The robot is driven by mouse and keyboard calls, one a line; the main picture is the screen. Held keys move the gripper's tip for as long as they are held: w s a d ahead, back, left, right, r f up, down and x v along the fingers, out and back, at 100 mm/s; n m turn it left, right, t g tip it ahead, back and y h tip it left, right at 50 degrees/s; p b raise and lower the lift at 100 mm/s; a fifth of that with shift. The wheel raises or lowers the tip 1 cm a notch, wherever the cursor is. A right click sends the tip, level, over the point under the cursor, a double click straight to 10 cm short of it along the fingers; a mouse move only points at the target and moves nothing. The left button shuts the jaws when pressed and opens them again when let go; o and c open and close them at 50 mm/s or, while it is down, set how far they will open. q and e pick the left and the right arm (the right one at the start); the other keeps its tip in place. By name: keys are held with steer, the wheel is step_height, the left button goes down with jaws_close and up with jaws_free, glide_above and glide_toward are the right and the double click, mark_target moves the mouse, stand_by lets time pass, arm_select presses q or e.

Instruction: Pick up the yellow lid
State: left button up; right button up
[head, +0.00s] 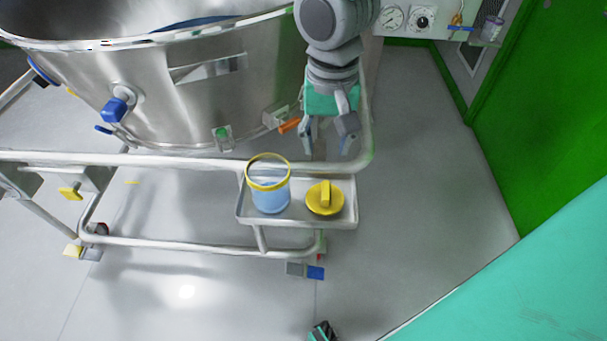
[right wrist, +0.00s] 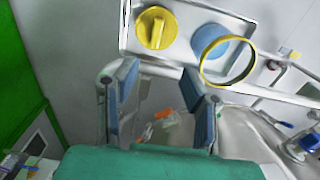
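The yellow lid (head: 325,203), a round disc with a raised bar grip, lies on a small metal tray (head: 291,218) on the cart. In the right wrist view the yellow lid (right wrist: 155,28) is beyond the fingertips, near the top. Beside it stands a container with a yellow rim and blue contents (head: 270,190), which also shows in the right wrist view (right wrist: 226,50). My right gripper (head: 327,146) is open and empty, apart from the lid and above it in the head view. In the right wrist view its fingers (right wrist: 160,75) are spread.
A large steel vessel (head: 200,85) fills the upper left. The cart's metal rail (head: 180,161) runs between my right gripper and the tray. An orange handle (head: 289,125) projects from the vessel near my gripper. Open floor (head: 430,190) lies to the right, before a green door.

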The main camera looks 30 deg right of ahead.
mark_target(326, 189)
step_height(326, 189, down, 8)
steer(key=b, duration=0.2)
steer(key=shift+d+b, duration=0.15)
steer(key=shift+b, duration=0.2)
steer(key=shift+s+d+f, duration=0.1)
steer(key=shift+f, duration=0.2)
step_height(326, 189, down, 5)
steer(key=shift+s+f+b, duration=0.1)
steer(key=shift+b, duration=1.15)
jaws_close()
